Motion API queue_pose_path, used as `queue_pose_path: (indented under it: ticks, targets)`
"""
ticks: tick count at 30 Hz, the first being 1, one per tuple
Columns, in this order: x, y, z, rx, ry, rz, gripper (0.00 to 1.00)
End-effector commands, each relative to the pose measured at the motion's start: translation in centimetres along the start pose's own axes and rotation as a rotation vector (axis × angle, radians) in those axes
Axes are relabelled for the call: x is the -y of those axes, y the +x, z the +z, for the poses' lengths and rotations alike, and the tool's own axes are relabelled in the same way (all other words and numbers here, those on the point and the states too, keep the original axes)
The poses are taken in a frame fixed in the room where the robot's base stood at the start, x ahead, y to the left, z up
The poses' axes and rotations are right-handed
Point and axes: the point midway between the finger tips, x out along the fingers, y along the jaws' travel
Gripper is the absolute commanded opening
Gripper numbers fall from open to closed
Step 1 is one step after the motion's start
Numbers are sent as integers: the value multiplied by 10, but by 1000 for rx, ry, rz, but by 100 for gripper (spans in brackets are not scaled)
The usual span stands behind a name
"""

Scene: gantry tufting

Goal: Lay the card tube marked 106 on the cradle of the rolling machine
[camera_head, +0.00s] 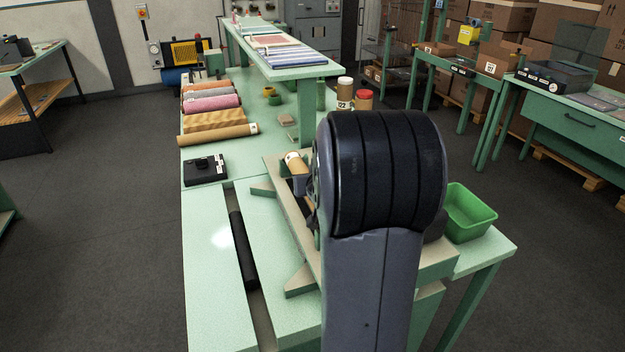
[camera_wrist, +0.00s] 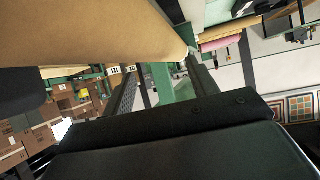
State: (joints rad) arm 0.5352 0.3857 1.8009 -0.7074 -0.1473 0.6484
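A brown card tube (camera_head: 295,162) shows one pale end at the rolling machine (camera_head: 291,222), just left of my arm. Its number is not readable, and my arm hides most of it and much of the machine and cradle. In the wrist view, a large brown tube (camera_wrist: 110,32) crosses the top left, close to the camera. My gripper (camera_wrist: 163,68) has its two fingers apart, with background showing between them. The fingertips are close to the tube's lower edge; I cannot tell whether they touch it.
Rolled materials (camera_head: 212,102) and a labelled brown roll (camera_head: 217,133) lie on the table's far left. A black box (camera_head: 206,169) is left of the machine, a green bin (camera_head: 468,212) right.

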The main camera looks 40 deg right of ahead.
Motion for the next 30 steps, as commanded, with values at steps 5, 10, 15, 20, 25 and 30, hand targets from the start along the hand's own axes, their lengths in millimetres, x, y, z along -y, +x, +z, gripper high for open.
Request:
queue_pose_path:
  ticks: [5,10,15,20,25,30]
  targets:
    - [0,0,0,0,0,0,69]
    - [0,0,1,1,0,0,69]
    - [0,-8,-1,1,0,0,69]
    - [0,-34,-3,-1,0,0,69]
    - [0,-67,-4,-2,0,0,69]
    - [0,-93,-3,-1,0,1,69]
